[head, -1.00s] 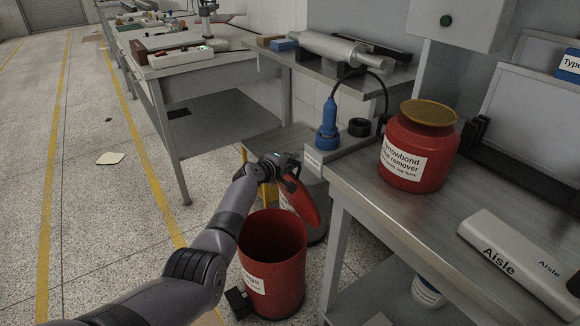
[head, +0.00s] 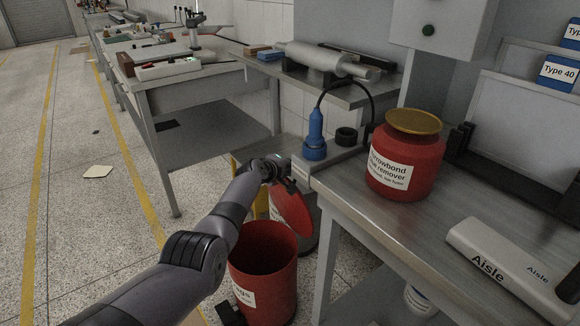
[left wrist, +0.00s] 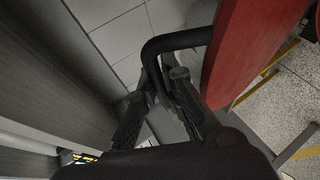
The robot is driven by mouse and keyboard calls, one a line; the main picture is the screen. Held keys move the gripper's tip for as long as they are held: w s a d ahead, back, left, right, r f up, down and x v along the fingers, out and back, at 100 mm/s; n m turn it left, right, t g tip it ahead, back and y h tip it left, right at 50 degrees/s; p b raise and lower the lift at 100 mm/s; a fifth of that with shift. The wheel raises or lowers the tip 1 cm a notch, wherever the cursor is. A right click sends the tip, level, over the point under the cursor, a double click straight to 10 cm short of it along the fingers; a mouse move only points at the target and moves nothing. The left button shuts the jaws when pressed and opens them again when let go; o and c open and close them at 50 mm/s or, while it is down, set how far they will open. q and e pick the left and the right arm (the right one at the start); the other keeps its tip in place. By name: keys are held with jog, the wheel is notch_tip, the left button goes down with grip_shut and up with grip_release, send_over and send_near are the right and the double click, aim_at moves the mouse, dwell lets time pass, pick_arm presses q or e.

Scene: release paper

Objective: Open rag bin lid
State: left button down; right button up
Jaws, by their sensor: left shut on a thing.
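The red rag bin (head: 262,283) stands on the floor beside the steel bench, its white label partly showing "Rags". Its mouth is open and its inside is dark red. The red lid (head: 292,210) is tilted steeply up at the bin's far side; I cannot tell whether it touches the rim. My left gripper (head: 286,180) is at the lid's upper part. In the left wrist view, my left gripper (left wrist: 166,78) is shut on the lid's black bar handle (left wrist: 178,40), beside the lid's red face (left wrist: 258,45). My right gripper is not in view.
The steel bench (head: 350,215) stands close to the bin's right, holding a red glue remover jar (head: 404,165) and an Aisle sign (head: 510,262). Open floor (head: 85,235) lies to the left.

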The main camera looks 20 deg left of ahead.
pick_arm(q)
jog(key=c, duration=2)
grip_release()
jog(key=shift+o, duration=0.2)
jog(key=shift+s, duration=0.1)
jog(key=shift+s+a+r, duration=0.25)
jog(key=shift+s+r, duration=0.1)
jog(key=shift+s, duration=0.25)
jog(key=v, duration=1)
jog(key=shift+s, duration=0.2)
jog(key=shift+d, duration=0.1)
